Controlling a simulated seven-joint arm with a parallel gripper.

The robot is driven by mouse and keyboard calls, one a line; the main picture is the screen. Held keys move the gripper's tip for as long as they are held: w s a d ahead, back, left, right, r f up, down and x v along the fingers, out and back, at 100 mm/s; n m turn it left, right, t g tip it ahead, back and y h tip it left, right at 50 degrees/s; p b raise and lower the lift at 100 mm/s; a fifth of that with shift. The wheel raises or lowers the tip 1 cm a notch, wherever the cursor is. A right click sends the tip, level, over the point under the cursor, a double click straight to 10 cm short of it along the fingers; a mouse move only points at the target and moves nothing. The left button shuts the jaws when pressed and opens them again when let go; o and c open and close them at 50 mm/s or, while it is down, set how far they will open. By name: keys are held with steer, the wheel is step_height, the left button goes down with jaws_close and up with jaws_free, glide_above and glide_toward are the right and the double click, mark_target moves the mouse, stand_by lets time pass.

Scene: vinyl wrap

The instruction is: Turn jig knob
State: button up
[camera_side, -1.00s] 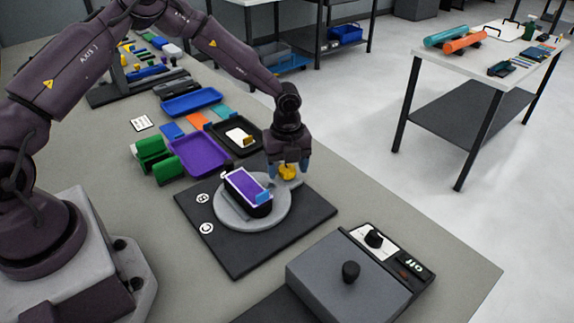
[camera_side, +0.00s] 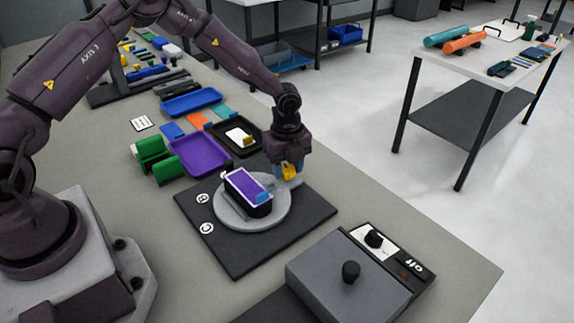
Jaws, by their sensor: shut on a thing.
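The jig is a dark square base (camera_side: 240,258) with a round grey turntable (camera_side: 232,218) on it. A black block with a purple, white-edged top (camera_side: 244,184) sits on the turntable, with a small blue piece (camera_side: 263,197) at its near right end. The yellow jig knob (camera_side: 290,171) is at the turntable's far right edge. My gripper (camera_side: 289,172) points down at the knob, with its fingers shut on it. The fingers partly hide the knob.
A purple tray (camera_side: 214,165), a black tray (camera_side: 217,128) and a blue tray (camera_side: 183,106) lie behind the jig. Green holders (camera_side: 152,148) stand at the left. A grey box with a black knob (camera_side: 351,271) and a control panel (camera_side: 375,240) is at the front right.

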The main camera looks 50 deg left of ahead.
steer(key=n, duration=1)
steer(key=shift+n, duration=0.4)
steer(key=n, duration=0.5)
steer(key=shift+n, duration=2.5)
steer(key=o, duration=0.9)
steer(key=shift+r, duration=0.1)
